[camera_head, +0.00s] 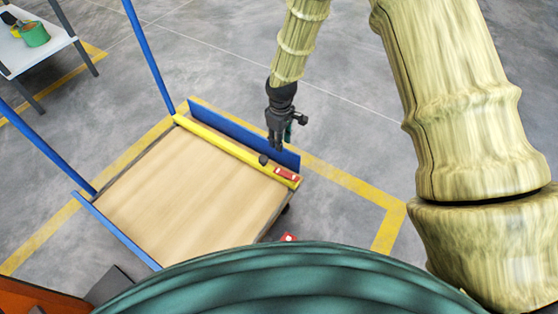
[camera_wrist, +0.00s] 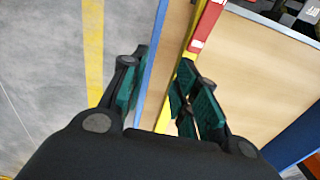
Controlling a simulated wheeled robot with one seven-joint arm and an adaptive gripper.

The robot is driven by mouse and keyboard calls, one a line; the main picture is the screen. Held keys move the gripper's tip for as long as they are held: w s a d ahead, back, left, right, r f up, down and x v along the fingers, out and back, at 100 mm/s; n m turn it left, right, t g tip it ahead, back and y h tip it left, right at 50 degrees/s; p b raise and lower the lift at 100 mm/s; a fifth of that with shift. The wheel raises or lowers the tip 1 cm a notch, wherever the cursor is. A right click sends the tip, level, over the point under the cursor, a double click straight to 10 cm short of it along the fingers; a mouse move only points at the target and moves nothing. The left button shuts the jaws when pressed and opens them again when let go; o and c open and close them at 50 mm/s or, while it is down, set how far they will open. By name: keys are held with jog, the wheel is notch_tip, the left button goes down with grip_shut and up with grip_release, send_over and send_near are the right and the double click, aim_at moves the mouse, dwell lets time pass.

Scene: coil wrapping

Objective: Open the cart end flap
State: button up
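The cart (camera_head: 180,200) has a tan wooden deck. A blue end flap (camera_head: 230,120) runs along its far edge, and a yellow bar (camera_head: 225,144) with a red-and-white label (camera_head: 287,175) at its right end lies on the deck side of it. My gripper (camera_head: 274,146) is at the right part of this edge. In the wrist view my gripper (camera_wrist: 160,88) is open, its fingers apart. The flap's blue edge (camera_wrist: 153,75) and the yellow bar (camera_wrist: 192,45) show between or beside the fingers. The fingers partly hide the bar; contact cannot be told.
Blue posts (camera_head: 150,55) rise at the cart's left corners. A blue strip (camera_head: 115,230) lines the near left edge. A white table (camera_head: 35,45) with a green container (camera_head: 34,34) stands at the upper left. Grey floor beyond the flap is clear, with yellow lines (camera_head: 345,180).

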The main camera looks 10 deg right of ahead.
jog(key=shift+w+n+b, duration=0.3)
jog(key=shift+w+b, duration=0.2)
jog(key=shift+w, duration=0.45)
jog(key=b, duration=0.4)
send_over(279, 163)
jog(key=f, duration=1)
jog(key=shift+w+f, duration=0.25)
jog(key=shift+w, duration=0.15)
jog(key=shift+c, duration=0.2)
grip_shut()
